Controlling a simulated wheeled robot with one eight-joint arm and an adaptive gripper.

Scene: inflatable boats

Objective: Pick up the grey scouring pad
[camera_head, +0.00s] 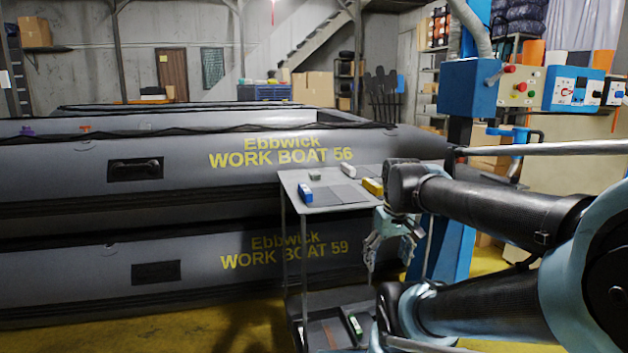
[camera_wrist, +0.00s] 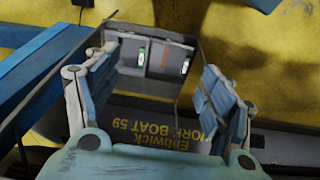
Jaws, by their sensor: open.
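A small cart with a grey top (camera_head: 325,207) stands in front of the boats in the head view. A small grey block (camera_head: 315,178) lies near its back edge, and a flat darker grey patch (camera_head: 343,194) lies in its middle. I cannot tell which of these is the grey scouring pad, if either. My gripper (camera_head: 388,259) hangs below the level of the cart top at its right side, fingers downward. In the wrist view my gripper (camera_wrist: 158,62) is open, with nothing between its fingers. Beyond them shows a grey tray-like shelf (camera_wrist: 136,84).
A blue-and-white item (camera_head: 306,193), a white block (camera_head: 348,170) and a yellow block (camera_head: 373,187) lie on the cart top. A green-and-white item (camera_head: 354,325) lies low on the cart. Stacked grey boats (camera_head: 190,175) block the back; a blue post (camera_head: 455,225) stands right.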

